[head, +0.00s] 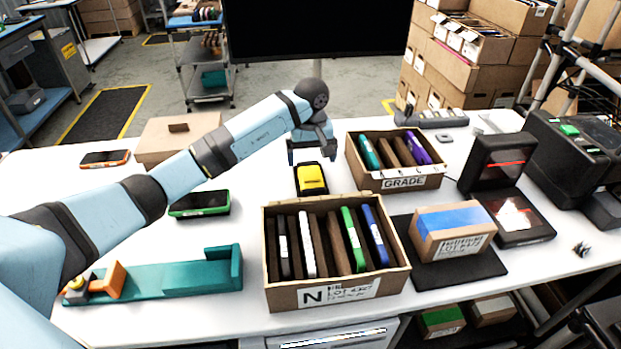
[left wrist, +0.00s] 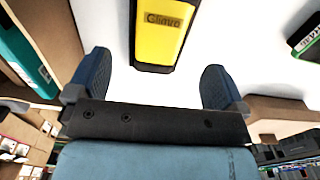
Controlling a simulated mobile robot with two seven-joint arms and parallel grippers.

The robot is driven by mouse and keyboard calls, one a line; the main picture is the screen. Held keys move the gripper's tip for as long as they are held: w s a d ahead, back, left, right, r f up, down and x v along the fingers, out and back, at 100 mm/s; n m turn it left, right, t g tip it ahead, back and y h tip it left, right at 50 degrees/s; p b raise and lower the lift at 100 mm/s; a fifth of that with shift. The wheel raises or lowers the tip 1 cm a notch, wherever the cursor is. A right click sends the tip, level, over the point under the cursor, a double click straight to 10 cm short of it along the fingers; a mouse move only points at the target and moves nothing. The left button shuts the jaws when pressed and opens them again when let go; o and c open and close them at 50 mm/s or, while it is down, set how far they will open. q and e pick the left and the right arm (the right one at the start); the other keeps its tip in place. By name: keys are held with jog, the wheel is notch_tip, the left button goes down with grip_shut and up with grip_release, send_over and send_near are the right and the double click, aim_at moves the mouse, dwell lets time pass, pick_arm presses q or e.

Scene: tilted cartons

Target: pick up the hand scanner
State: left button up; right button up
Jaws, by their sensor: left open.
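The hand scanner (head: 311,178), yellow and black, lies on the white table behind the front carton. It also shows in the left wrist view (left wrist: 161,30), at the top middle, with part of it cut off by the frame edge. My left gripper (head: 312,158) is open and empty, above and just behind the scanner in the head view. In the left wrist view the two fingers of my left gripper (left wrist: 160,85) stand wide apart on either side of the scanner's line, not touching it. My right gripper does not show.
The front carton (head: 320,297) holds several upright devices. The GRADE carton (head: 405,184) stands right of the scanner. A blue-topped box (head: 452,228) sits at right.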

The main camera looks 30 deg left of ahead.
aim_at(311, 176)
pick_arm(q)
notch_tip(311, 176, down, 7)
jog(key=shift+a+r, duration=0.1)
jog(key=shift+w, duration=0.1)
jog(key=c, duration=0.9)
